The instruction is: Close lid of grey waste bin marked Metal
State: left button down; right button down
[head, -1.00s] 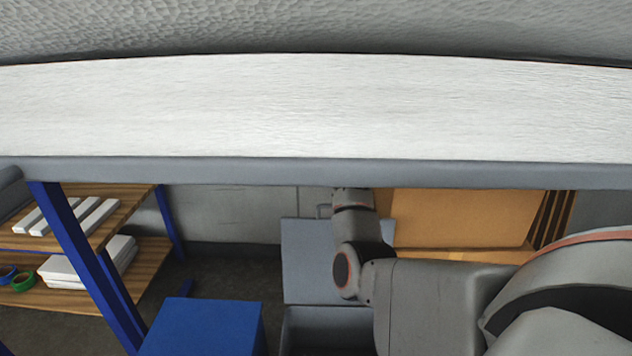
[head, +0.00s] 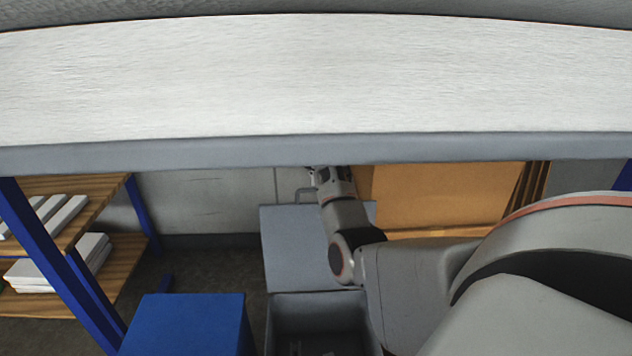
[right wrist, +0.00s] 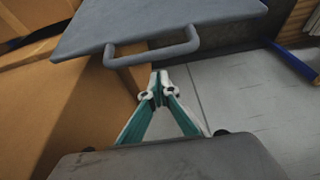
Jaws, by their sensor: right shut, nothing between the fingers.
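The grey bin (head: 275,325) stands below the table edge in the head view, with its inside showing. Its grey lid (head: 290,248) is open behind it, with a loop handle (head: 303,193) at the far edge. No Metal marking shows. In the right wrist view the lid (right wrist: 175,20) and its handle (right wrist: 150,52) lie just above my right gripper (right wrist: 158,84). The fingers are shut and empty, with tips near the handle; I cannot tell whether they touch it. In the head view my right gripper (head: 316,173) is partly hidden by the table edge. My left gripper is out of view.
A white tabletop (head: 300,80) crosses the head view above the bin. A blue box (head: 190,325) stands left of the bin. A wooden shelf with blue posts (head: 85,280) is further left. Cardboard (head: 440,195) stands close on the right, behind my arm.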

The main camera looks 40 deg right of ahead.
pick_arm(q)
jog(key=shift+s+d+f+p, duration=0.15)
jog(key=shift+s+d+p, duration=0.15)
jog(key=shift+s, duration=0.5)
pick_arm(e)
jog(key=shift+s+a+r, duration=0.25)
jog(key=shift+s+a, duration=0.5)
jog(key=shift+s, duration=0.2)
